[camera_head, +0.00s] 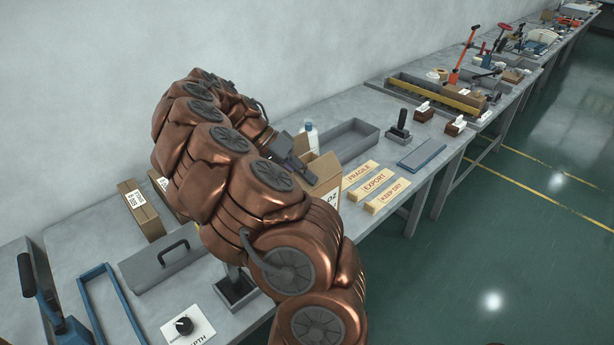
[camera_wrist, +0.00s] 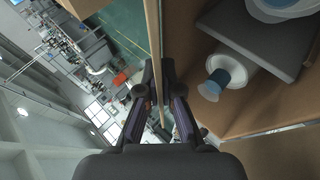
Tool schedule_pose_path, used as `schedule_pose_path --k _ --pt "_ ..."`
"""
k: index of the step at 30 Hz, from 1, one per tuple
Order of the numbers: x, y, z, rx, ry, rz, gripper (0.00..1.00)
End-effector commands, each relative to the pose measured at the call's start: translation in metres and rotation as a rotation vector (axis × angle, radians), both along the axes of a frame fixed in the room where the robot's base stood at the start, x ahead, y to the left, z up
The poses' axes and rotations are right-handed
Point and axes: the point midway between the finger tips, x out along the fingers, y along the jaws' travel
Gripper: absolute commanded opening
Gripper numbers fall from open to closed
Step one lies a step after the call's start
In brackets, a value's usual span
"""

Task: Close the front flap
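An open cardboard carton (camera_head: 322,178) stands on the bench in the head view, partly hidden behind my copper arm. In the wrist view, a thin upright cardboard panel (camera_wrist: 153,25), which looks like the front flap, is seen nearly edge-on. My gripper (camera_wrist: 157,68) has one finger on each side of it. The fingertips are close together with the panel filling the narrow gap. Brown carton surfaces (camera_wrist: 185,45) show to the right. In the head view, my gripper (camera_head: 290,150) is at the carton's upper left, its fingertips hard to make out.
A white bottle with a blue cap (camera_head: 310,136) shows behind the carton; a blue-capped white item (camera_wrist: 228,72) shows by dark grey in the wrist view. Label strips (camera_head: 375,182) and a grey tray (camera_head: 350,139) lie right. Another carton (camera_head: 140,208) stands left.

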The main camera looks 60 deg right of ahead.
Motion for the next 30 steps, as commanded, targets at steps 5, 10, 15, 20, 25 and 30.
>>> schedule_pose_path --k 5,10,15,20,25,30 --pt "0.0 0.0 0.0 0.0 0.0 0.0 0.14" --pt "0.0 0.0 0.0 0.0 0.0 0.0 0.29" --pt "0.0 0.0 0.0 -0.001 -0.001 0.001 0.29" --pt "0.002 0.0 0.001 0.0 -0.001 0.002 0.29" --pt "0.012 0.003 0.009 0.002 -0.003 0.005 0.29" --pt "0.027 0.007 0.022 0.004 -0.001 0.005 0.29"
